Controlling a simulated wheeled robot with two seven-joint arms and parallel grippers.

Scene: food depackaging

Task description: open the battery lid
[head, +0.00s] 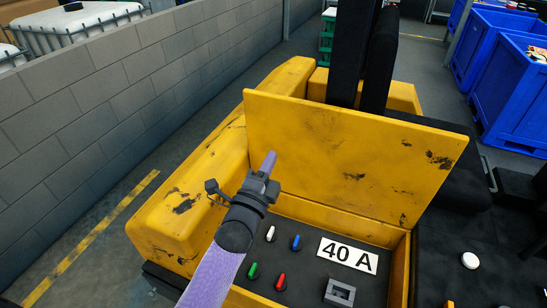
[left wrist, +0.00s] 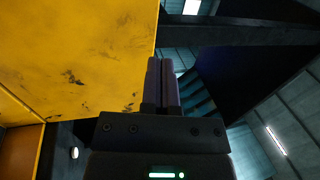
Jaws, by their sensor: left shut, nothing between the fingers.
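The yellow battery lid (head: 350,150) stands raised and tilted back behind the open compartment in the head view. It also fills the upper left of the left wrist view (left wrist: 75,60). My left gripper (head: 268,163) is shut and empty. It is in front of the lid's left part in the head view; whether it touches the lid I cannot tell. Its closed fingers also show in the left wrist view (left wrist: 162,85), beside the lid's edge. My right gripper is not seen.
The open compartment holds a "40 A" label (head: 347,256), a grey connector (head: 339,292) and several coloured plugs (head: 281,281). A grey block wall (head: 120,90) runs along the left. Black uprights (head: 378,60) stand behind the lid. Blue crates (head: 510,85) stand at the right.

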